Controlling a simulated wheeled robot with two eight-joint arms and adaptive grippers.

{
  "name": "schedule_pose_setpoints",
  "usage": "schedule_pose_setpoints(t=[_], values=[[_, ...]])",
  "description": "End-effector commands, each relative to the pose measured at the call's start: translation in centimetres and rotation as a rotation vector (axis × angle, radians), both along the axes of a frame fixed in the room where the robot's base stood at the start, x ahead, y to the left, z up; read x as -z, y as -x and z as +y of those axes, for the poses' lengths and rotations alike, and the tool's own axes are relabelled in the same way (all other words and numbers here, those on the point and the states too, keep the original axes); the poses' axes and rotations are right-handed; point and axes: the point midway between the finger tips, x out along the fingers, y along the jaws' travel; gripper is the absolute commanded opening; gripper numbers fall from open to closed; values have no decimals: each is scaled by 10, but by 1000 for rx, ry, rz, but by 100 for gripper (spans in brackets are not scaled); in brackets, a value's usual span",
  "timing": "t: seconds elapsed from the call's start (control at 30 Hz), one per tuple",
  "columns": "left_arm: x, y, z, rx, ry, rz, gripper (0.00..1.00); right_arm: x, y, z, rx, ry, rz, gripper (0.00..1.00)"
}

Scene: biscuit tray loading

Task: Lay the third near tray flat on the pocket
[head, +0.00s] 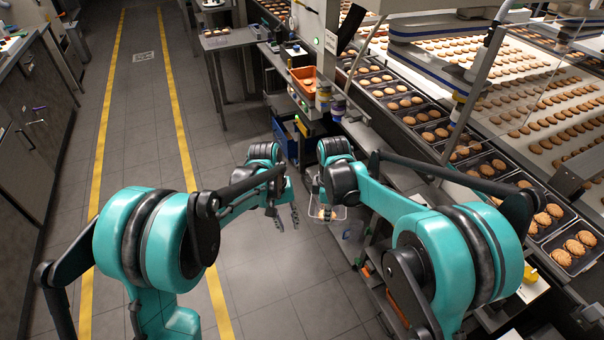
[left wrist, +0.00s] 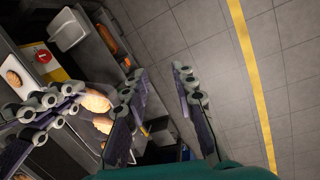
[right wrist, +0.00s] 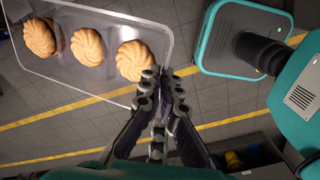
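A clear tray with three swirled biscuits (right wrist: 168,22) shows in the right wrist view. My right gripper (right wrist: 162,80) is shut on the tray's edge beside one biscuit. In the head view this tray (head: 338,213) hangs in the air between my arms, left of the line, seen small. My left gripper (head: 283,216) is open and empty, just left of the tray and apart from it. Its spread fingers also show in the left wrist view (left wrist: 158,78). Dark pockets with biscuits run along the conveyor's near side (head: 548,228); I cannot tell which pocket is meant.
A wide belt of loose biscuits (head: 540,100) lies beyond the pockets. An orange bin (head: 303,80) and a blue crate (head: 287,135) stand at the station ahead. A small side table (head: 228,38) is further off. The tiled floor (head: 270,280) below my grippers is clear.

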Motion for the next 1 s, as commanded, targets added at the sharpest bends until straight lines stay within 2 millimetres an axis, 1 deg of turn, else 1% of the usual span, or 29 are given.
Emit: schedule_pose_setpoints(t=[0.03,0.2,0.33,0.4,0.5,0.57,0.67,0.77,1.0], values=[[-13,-13,-3,22,6,-1,27,0,0,0,0,0,0,0],[-61,-53,-19,132,34,-48,27,0,0,0,0,0,0,0],[-92,-73,-30,199,51,-81,27,0,0,0,0,0,0,0],[-103,-80,-33,224,57,-93,27,0,0,0,0,0,0,0],[-112,-84,-37,244,62,-103,27,0,0,0,0,0,0,0],[-112,-85,-38,251,63,-105,27,0,0,0,0,0,0,0],[-104,-86,-40,253,64,-107,27,0,0,0,0,0,0,0],[-88,-85,-44,253,63,-106,27,0,0,0,0,0,0,0],[-41,-84,-56,253,63,-106,27,0,0,0,0,0,0,0]])
